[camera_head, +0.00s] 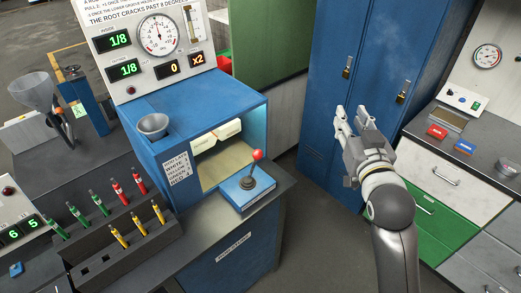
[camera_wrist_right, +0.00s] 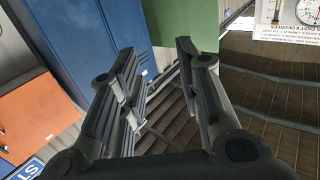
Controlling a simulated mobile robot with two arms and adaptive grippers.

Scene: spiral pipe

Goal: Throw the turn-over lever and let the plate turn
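A lever with a red ball knob (camera_head: 257,155) stands upright on a small blue base (camera_head: 248,187), on the grey counter in front of the blue machine (camera_head: 215,118). I take it for the turn-over lever. A tan plate (camera_head: 226,163) lies inside the machine's lit opening, with pale blocks (camera_head: 216,136) behind it. My right gripper (camera_head: 351,113) is raised in front of the blue lockers, well to the right of the lever and apart from it. In the right wrist view its two fingers (camera_wrist_right: 155,50) are spread, with nothing between them. My left gripper is not in view.
A rack of red, green and yellow markers (camera_head: 118,215) stands left of the lever. A grey cup (camera_head: 153,126) sits on the machine's top. Blue lockers (camera_head: 365,60) and a grey side counter (camera_head: 470,140) stand to the right. The floor between is clear.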

